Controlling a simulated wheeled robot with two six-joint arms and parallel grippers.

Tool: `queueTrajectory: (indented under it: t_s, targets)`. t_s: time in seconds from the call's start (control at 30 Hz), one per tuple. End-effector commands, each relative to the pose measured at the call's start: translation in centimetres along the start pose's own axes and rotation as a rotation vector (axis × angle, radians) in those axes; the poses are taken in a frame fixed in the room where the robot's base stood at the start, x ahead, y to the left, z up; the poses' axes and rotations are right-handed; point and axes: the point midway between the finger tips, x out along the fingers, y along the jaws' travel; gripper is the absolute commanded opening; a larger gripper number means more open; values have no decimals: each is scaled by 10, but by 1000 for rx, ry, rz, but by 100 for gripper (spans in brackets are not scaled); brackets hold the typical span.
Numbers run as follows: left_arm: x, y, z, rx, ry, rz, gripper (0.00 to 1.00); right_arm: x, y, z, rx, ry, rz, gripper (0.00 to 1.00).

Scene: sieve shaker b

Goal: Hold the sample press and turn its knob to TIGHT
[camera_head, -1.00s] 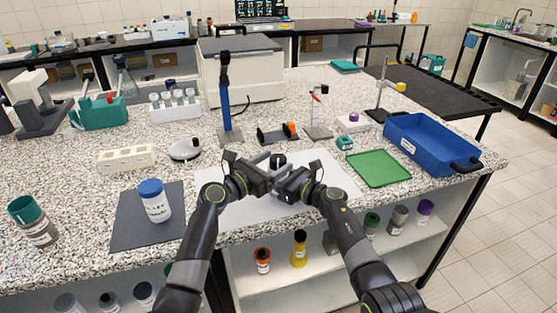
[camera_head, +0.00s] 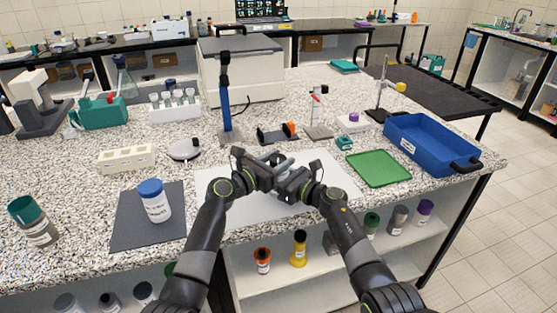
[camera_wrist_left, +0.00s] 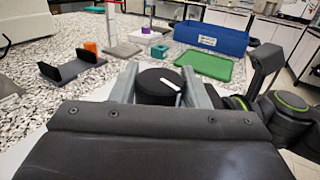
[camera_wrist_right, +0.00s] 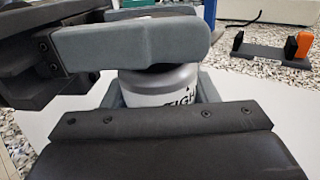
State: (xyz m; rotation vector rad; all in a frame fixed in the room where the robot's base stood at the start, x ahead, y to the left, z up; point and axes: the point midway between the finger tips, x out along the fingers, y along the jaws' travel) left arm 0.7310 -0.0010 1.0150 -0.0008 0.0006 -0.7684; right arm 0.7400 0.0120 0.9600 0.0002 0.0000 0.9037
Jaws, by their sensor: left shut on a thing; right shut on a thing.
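The sample press stands over the white sheet, mostly hidden by my grippers in the head view. Its black round knob (camera_wrist_left: 158,86) has a white pointer mark slanting toward the lower right in the left wrist view. My left gripper (camera_head: 281,164) is shut on the knob, one finger on each side. The silver and white press body (camera_wrist_right: 160,90) shows in the right wrist view, with a partly covered label reading "TIGH". My right gripper (camera_head: 285,178) is shut on this body, below the left fingers. I cannot tell whether the pointer meets the label.
The white sheet (camera_head: 240,208) lies under my grippers. A green tray (camera_head: 378,169) and blue bin (camera_head: 430,145) stand to the right. A blue-lidded jar (camera_head: 154,201) is on a dark mat to the left. A black holder (camera_head: 275,137) stands just behind.

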Motion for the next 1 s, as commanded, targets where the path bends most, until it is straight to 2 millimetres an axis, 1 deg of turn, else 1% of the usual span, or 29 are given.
queueTrajectory:
  t_s: [0.17, 0.6, 1.0]
  targets:
    - [0, -1, -1, 0, 4, 29, 19, 0, 0, 0, 0, 1, 0, 15]
    - [0, 0, -4, -4, 9, 228, 19, 0, 0, 0, -1, 0, 1, 15]
    - [0, 1, -5, -4, 12, 362, 19, 0, 1, 0, -1, -1, 3, 15]
